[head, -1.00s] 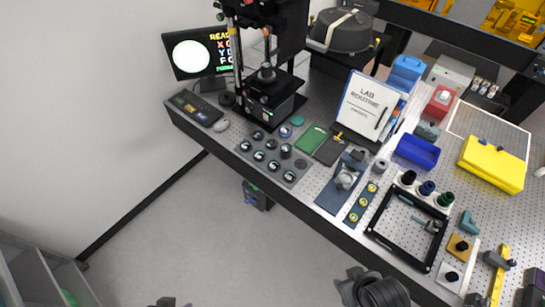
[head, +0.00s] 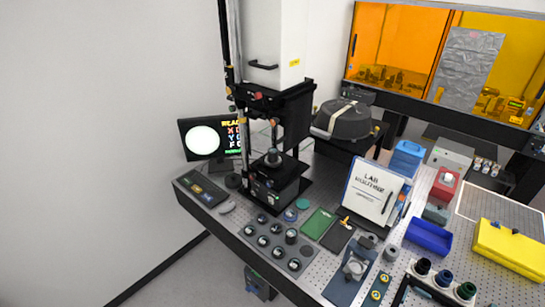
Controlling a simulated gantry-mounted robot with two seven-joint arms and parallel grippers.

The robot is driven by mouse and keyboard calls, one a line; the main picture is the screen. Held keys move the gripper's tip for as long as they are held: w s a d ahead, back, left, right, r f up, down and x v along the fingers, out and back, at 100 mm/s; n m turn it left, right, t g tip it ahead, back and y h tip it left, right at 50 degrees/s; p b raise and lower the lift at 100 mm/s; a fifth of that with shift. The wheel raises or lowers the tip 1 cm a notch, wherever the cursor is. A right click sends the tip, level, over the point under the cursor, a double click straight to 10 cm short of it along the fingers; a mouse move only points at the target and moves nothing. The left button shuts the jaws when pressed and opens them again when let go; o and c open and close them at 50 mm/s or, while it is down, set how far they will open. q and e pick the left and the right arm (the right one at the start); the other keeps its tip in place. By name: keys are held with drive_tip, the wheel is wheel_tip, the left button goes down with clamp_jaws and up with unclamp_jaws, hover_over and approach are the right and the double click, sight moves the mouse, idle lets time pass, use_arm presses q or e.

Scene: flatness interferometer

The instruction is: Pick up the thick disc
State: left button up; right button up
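A grey tray (head: 291,250) near the front left of the bench holds several small dark round discs with pale tops. One of them, at the tray's right side, stands taller than the others and looks like the thick disc (head: 291,236). It sits upright in the tray with nothing over it. The interferometer (head: 272,185) stands behind the tray, with a dark round piece (head: 273,158) on its stage. Neither of my grippers shows in the head view now.
A green pad (head: 318,223) lies right of the tray and a grey mouse (head: 227,207) left of it. A keypad (head: 201,192) and monitor (head: 205,138) stand at the far left. A white binder (head: 371,192), blue bin (head: 428,236) and yellow case (head: 510,249) occupy the right.

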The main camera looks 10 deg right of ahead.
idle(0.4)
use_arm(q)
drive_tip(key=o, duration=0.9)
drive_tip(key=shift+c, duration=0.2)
